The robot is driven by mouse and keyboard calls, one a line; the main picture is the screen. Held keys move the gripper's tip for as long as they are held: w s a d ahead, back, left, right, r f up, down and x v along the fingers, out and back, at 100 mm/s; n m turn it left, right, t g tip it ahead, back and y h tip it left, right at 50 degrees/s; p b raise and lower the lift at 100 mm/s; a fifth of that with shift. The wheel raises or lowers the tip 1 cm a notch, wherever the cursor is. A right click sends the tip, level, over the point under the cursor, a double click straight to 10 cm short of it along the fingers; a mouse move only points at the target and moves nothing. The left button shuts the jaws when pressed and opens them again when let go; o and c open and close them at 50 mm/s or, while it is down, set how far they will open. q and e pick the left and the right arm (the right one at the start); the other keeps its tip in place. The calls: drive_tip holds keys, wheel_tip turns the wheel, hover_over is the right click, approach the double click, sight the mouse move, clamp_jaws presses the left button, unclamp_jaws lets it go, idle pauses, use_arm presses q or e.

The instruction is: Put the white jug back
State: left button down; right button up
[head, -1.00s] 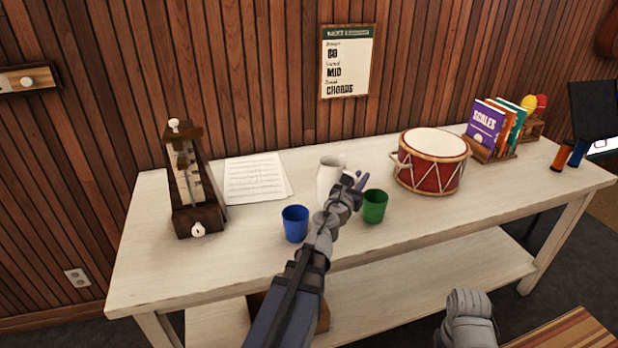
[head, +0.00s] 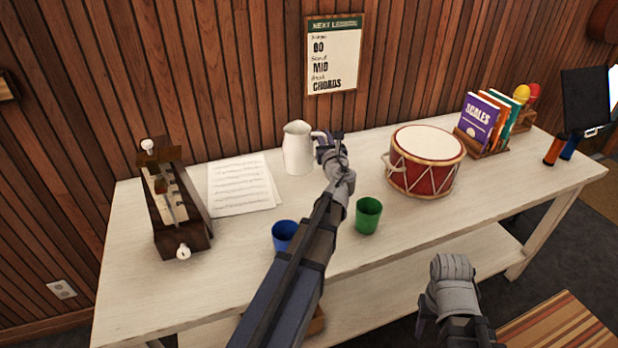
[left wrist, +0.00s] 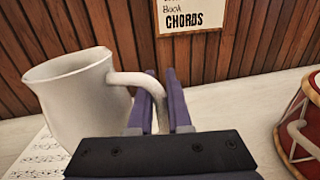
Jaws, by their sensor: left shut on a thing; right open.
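The white jug (head: 298,150) is upright at the back of the table, just right of the sheet music. Its handle points right. My left gripper (head: 330,140) is shut on the handle. In the left wrist view the purple fingers (left wrist: 165,102) stand on either side of the handle of the jug (left wrist: 75,100). I cannot tell whether the jug's base touches the table or hangs slightly above it. My right gripper (head: 452,280) is low in front of the table, holding nothing I can see; its fingertips are not clear.
On the table (head: 400,235) are a blue cup (head: 284,236), a green cup (head: 368,215), sheet music (head: 240,186), a metronome (head: 172,200), and a red drum (head: 425,165). Books (head: 485,120) stand at the back right. The wall is close behind the jug.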

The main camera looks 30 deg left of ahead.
use_arm(q)
wheel_tip(320, 180, down, 6)
drive_tip(key=b, duration=0.5)
drive_tip(key=shift+b, duration=0.3)
wheel_tip(320, 180, down, 4)
drive_tip(key=b, duration=0.3)
drive_tip(key=shift+r+b, duration=0.1)
drive_tip(key=shift+b, duration=0.25)
drive_tip(key=shift+r, duration=0.1)
drive_tip(key=c, duration=0.9)
unclamp_jaws()
drive_tip(key=shift+o, duration=0.2)
